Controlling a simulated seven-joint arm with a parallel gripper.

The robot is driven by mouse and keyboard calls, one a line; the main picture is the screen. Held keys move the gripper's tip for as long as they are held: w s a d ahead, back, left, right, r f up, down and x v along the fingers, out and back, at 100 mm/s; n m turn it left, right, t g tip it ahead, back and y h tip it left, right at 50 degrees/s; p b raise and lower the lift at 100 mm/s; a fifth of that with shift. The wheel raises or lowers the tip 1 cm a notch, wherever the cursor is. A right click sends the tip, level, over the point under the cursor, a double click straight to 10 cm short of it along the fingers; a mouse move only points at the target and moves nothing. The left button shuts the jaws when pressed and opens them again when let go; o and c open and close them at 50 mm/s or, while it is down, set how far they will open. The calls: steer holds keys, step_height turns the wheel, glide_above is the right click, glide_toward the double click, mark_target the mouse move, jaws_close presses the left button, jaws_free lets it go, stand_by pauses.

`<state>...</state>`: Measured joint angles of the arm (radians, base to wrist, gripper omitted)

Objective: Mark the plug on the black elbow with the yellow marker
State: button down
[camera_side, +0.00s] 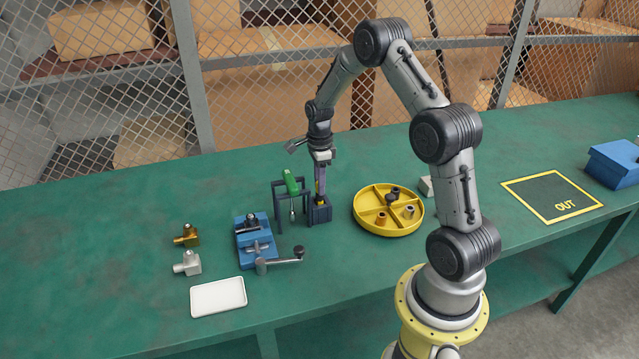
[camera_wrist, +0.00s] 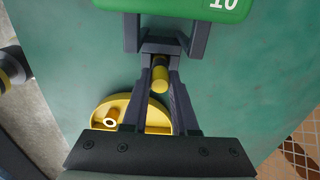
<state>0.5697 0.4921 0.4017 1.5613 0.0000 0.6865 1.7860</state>
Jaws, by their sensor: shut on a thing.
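My gripper (camera_side: 320,187) points down at the dark blue holder block (camera_side: 319,214) and is shut on the yellow marker (camera_side: 321,199). The marker's lower end sits in or just above the block; I cannot tell which. In the wrist view the marker (camera_wrist: 160,77) shows as a yellow cylinder between the fingertips (camera_wrist: 160,64). The black elbow (camera_side: 250,222) appears as a dark fitting with a bright top, held in the blue vise (camera_side: 256,250) to the left. Its plug is too small to make out clearly.
A yellow divided tray (camera_side: 372,231) with several small plugs stands right. A brass elbow (camera_side: 187,236), a silver elbow (camera_side: 187,264) and a white tray (camera_side: 218,297) lie left. The vise handle (camera_side: 282,262) sticks out.

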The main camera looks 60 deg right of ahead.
steer(key=shift+r, duration=4.65)
step_height(320, 180, up, 15)
steer(key=t+y, duration=0.1)
steer(key=w+a+t+y, duration=0.1)
steer(key=w+a, duration=0.3)
steer(key=a, duration=0.3)
steer(key=w+a, duration=0.4)
steer(key=a, duration=0.3)
step_height(320, 180, down, 14)
steer(key=shift+a+r, duration=0.25)
steer(key=shift+a, duration=0.05)
steer(key=shift+f, duration=0.2)
steer(key=shift+w+a+f, duration=0.15)
steer(key=shift+w+a, duration=0.1)
steer(key=shift+w, duration=0.05)
